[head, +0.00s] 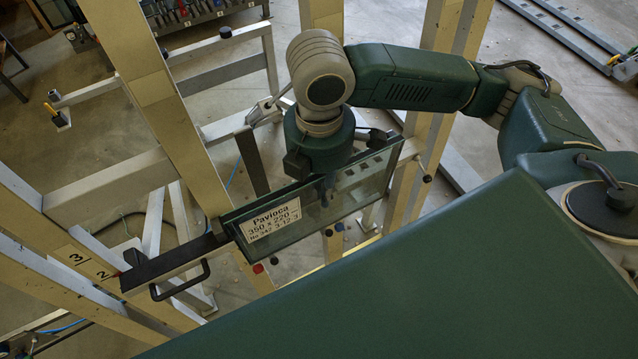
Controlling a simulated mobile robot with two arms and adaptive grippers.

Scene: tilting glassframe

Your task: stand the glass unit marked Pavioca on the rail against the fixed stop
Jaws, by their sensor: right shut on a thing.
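The glass unit (345,198) carries a white label reading "Pavioca 350 x 220" on its left part. It stands on its long edge, tilted, across the middle of the view. My right gripper (326,187) comes down from above and is shut on its upper edge near the middle. A dark bar with a black handle (178,263) lies close to the unit's lower left corner; I cannot tell whether they touch. The rail under the unit is mostly hidden by it, and I cannot clearly make out the fixed stop. My left gripper is out of view.
Tall beige uprights (157,100) stand left and right of the unit. One at lower left bears the numbers 3 and 2. Grey metal frames (110,185) stand behind, on a concrete floor (400,20). A tool rack (185,12) is at the back left.

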